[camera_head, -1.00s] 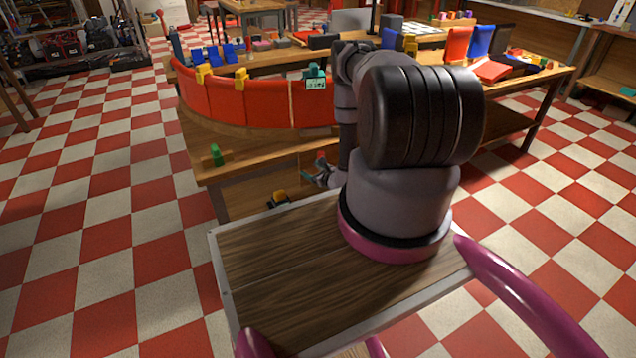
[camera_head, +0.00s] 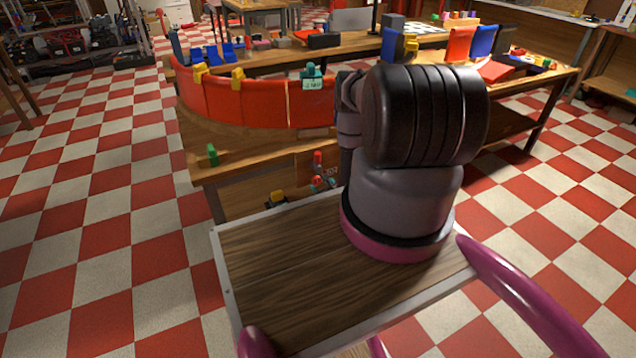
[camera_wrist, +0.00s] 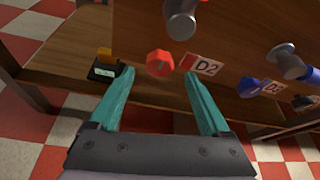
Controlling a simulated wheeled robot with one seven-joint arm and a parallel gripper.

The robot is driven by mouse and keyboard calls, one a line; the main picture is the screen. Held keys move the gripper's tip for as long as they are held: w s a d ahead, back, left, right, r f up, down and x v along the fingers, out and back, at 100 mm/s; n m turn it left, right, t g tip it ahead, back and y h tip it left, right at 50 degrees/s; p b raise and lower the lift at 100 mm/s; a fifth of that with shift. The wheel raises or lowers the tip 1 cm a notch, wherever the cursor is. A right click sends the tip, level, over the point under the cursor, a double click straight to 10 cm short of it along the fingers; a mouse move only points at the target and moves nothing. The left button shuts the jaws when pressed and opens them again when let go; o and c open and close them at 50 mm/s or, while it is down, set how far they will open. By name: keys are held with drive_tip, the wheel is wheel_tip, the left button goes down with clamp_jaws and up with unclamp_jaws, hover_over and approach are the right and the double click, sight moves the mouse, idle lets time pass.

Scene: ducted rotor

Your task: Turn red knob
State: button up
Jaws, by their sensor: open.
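In the wrist view, the red knob (camera_wrist: 160,63) is on a wooden panel, left of a red-and-white label reading D2 (camera_wrist: 202,65). My gripper (camera_wrist: 160,74) is open, its two teal fingers spread. The red knob shows between and just beyond the fingertips; I see no contact. In the head view, small red parts (camera_head: 317,181) show on the table's front, left of my arm. I cannot tell which of them is the knob. My gripper is hidden behind my arm there.
A blue knob (camera_wrist: 248,87) with its own label sits to the right. Grey metal fittings (camera_wrist: 181,18) stick out of the panel above and right of the red knob. A small black device with a yellow top (camera_wrist: 104,64) is at the left. A curved red wall (camera_head: 240,100) stands on the table.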

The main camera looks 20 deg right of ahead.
sight(317, 181)
drive_tip(key=x, duration=0.5)
clamp_jaws()
